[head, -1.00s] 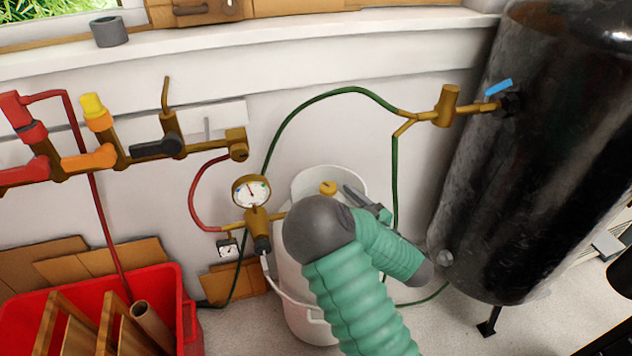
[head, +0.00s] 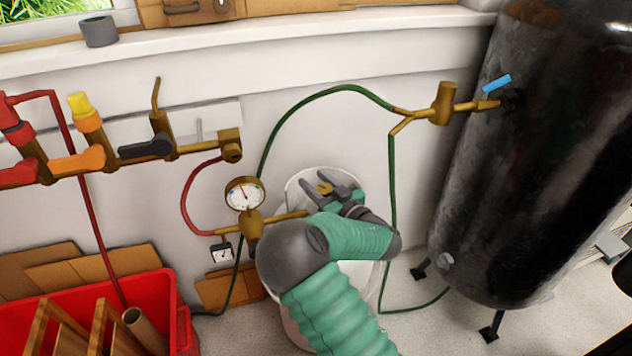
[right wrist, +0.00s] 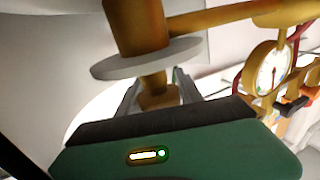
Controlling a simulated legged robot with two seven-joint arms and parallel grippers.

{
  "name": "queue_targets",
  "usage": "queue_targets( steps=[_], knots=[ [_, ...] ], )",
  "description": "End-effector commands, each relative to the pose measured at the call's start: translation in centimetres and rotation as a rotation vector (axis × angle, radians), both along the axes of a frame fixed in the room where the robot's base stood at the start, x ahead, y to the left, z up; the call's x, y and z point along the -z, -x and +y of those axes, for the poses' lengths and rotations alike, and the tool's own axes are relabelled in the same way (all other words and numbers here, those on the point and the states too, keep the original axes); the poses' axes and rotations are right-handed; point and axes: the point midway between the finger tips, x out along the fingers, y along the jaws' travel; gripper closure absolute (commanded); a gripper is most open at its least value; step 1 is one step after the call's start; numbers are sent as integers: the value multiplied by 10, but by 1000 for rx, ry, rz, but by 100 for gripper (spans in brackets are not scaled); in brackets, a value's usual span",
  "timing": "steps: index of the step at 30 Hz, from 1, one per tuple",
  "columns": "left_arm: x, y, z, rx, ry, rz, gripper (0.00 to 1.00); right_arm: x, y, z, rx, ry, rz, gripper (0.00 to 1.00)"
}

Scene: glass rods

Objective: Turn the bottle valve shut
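The white gas bottle (head: 300,336) stands on the floor below the wall pipes, largely hidden behind my right arm. Its small brass valve (head: 325,187) shows at the top. My right gripper (head: 333,183) is open over the bottle top, with one finger on each side of the valve. In the right wrist view, a brass valve body (right wrist: 138,28) with a flat grey disc (right wrist: 145,60) stands in front of my gripper (right wrist: 157,97). Its brass end lies between the fingers; contact is unclear. My left gripper is out of view.
A pressure gauge (head: 244,194) on brass fittings is left of the bottle. A green hose (head: 300,105) arcs to a fitting at the black tank (head: 540,170) on the right. A red crate (head: 168,308) stands lower left.

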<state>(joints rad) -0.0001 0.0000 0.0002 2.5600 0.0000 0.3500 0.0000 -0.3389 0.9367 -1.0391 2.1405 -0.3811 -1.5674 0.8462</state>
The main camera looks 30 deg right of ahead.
Motion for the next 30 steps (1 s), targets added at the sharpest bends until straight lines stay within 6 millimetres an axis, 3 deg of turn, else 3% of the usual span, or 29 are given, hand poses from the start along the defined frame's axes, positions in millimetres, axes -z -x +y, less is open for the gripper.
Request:
queue_targets(
  steps=[1,6,17,30],
  knots=[
    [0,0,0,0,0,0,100,-1,0,-1,1,1,-3,79],
    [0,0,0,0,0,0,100,-2,0,-1,0,1,-5,98],
    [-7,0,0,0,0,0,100,-5,0,-2,66,-1,-8,98],
    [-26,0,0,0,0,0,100,-5,1,-12,406,-3,-6,98]
  ],
)
